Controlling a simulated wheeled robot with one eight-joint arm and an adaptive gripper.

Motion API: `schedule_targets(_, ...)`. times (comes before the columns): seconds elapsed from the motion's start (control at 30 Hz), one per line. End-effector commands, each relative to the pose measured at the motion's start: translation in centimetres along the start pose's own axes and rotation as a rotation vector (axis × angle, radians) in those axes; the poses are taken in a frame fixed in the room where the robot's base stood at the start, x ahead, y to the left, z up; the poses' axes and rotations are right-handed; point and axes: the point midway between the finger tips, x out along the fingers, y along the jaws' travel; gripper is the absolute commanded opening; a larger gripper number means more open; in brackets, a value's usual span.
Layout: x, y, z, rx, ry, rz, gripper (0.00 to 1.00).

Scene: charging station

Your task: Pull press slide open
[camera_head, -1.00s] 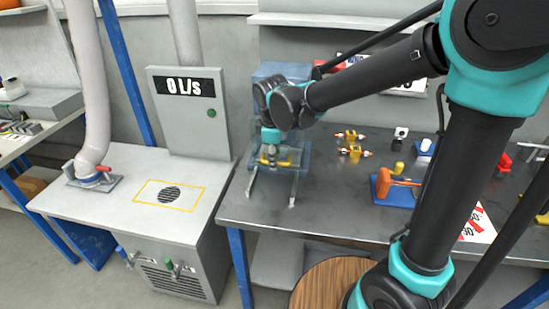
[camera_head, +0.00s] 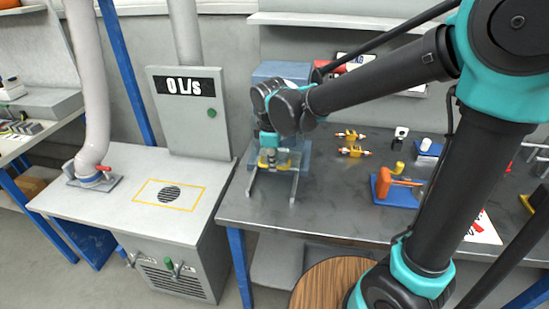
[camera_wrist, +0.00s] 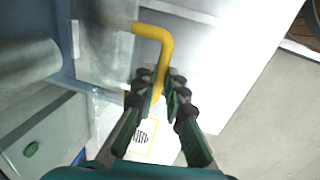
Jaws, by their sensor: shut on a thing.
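The press (camera_head: 285,70) is a blue, partly see-through box at the back left of the dark bench, largely hidden behind my wrist. Its slide has two light metal rails (camera_head: 293,186) reaching toward the bench's front edge. The yellow slide handle (camera_head: 288,160) shows low at the press front. In the wrist view, the bent yellow handle (camera_wrist: 167,45) runs down between my fingertips. My gripper (camera_wrist: 164,82) is shut on the handle's lower part. In the head view, my gripper (camera_head: 267,155) is small and partly hidden by the wrist.
A grey cabinet (camera_head: 120,205) with a "0 L/s" display panel (camera_head: 187,110) stands left of the bench. Yellow fittings (camera_head: 350,143) and an orange tool on a blue base (camera_head: 400,193) lie to the right. Bare bench (camera_head: 330,205) shows in front of them.

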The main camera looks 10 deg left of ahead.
Motion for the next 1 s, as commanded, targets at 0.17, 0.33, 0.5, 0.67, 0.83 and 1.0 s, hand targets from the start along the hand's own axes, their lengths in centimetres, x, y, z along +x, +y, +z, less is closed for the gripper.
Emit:
schedule_targets(0.17,-0.9,-5.0,-0.2,-0.008,0.002,-0.001,0.00)
schedule_targets(0.33,-1.6,-8.4,-0.2,-0.006,0.003,0.000,0.00)
schedule_targets(0.5,-1.8,-9.9,-0.2,-0.003,0.002,0.001,0.00)
schedule_targets(0.67,-1.9,-10.1,-0.2,-0.001,0.002,0.001,0.00)
schedule_targets(0.83,-1.9,-10.0,-0.2,-0.001,0.002,0.001,0.00)
schedule_targets(1.0,-1.9,-10.0,-0.2,-0.001,0.001,0.000,0.32)
